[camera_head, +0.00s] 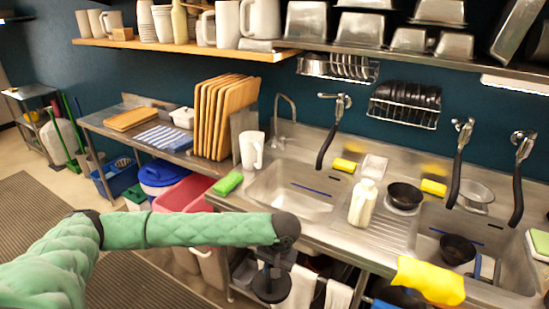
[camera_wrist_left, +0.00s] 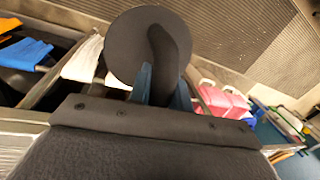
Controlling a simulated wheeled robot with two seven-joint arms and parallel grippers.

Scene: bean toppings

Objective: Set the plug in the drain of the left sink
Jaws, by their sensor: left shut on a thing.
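My left gripper (camera_head: 273,266) hangs in front of the counter's front edge, below the left sink (camera_head: 291,204). It is shut on the black plug (camera_head: 270,287), a round dark disc with a raised grip. In the left wrist view the plug (camera_wrist_left: 125,45) sits between the two fingertips (camera_wrist_left: 162,88), its disc beyond them. The left sink is an empty-looking steel basin with a blue strip along one wall; I cannot make out its drain. My right gripper is not in view.
A green sponge (camera_head: 228,184) and a white pitcher (camera_head: 252,151) stand left of the left sink. A cream bottle (camera_head: 362,203) and black bowl (camera_head: 404,195) are right of it. White towels (camera_head: 300,287) hang below the counter. A yellow cloth (camera_head: 430,280) drapes over the right sink's front.

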